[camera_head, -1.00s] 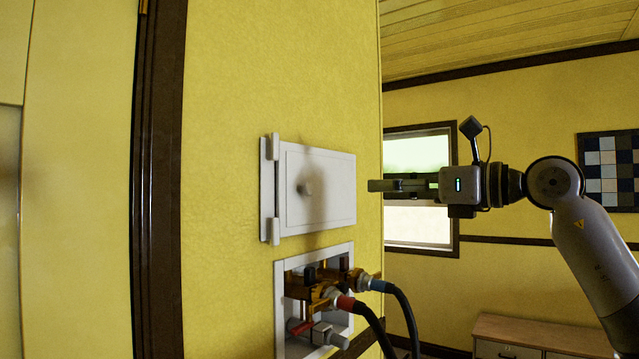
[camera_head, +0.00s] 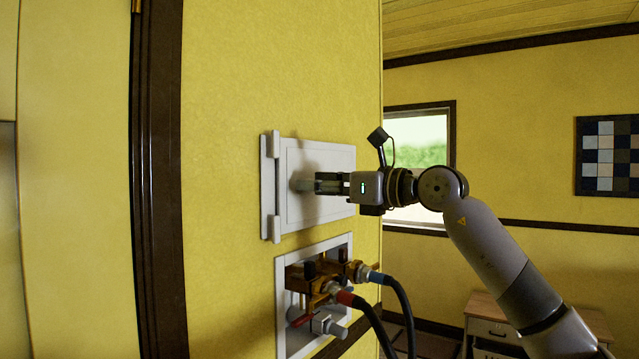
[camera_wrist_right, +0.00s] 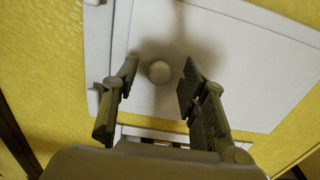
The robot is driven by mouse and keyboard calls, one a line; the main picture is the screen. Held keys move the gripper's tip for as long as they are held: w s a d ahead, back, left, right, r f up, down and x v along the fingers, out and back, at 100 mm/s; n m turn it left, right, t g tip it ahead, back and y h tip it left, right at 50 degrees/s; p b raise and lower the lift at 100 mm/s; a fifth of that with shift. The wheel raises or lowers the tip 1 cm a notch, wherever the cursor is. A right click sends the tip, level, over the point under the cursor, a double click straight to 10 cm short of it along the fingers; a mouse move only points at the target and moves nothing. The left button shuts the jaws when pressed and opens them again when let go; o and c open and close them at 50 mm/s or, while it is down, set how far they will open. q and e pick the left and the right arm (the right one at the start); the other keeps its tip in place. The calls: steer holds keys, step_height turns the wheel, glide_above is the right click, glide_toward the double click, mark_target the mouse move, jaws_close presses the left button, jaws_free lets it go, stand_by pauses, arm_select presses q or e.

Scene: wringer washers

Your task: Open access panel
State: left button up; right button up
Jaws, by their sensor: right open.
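The access panel (camera_head: 318,207) is a pale grey door in a frame on the yellow wall, and it looks shut. Its hinge side (camera_head: 270,190) is on the left. My right gripper (camera_head: 318,184) is in front of the panel at the height of its round knob, pointing left. The knob is largely hidden by the gripper in the head view. In the right wrist view the knob (camera_wrist_right: 160,72) shows between and just beyond the two open fingers (camera_wrist_right: 157,80). I see no clear contact with it. My left gripper is not in view.
A recessed valve box (camera_head: 283,325) with brass valves and two hoses (camera_head: 404,305) sits just below the panel. A dark door frame (camera_head: 160,200) stands to the left. A window (camera_head: 420,150) and a wooden cabinet (camera_head: 480,305) are behind my right arm.

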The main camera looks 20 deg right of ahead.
jaws_close()
stand_by(0.3)
stand_by(0.5)
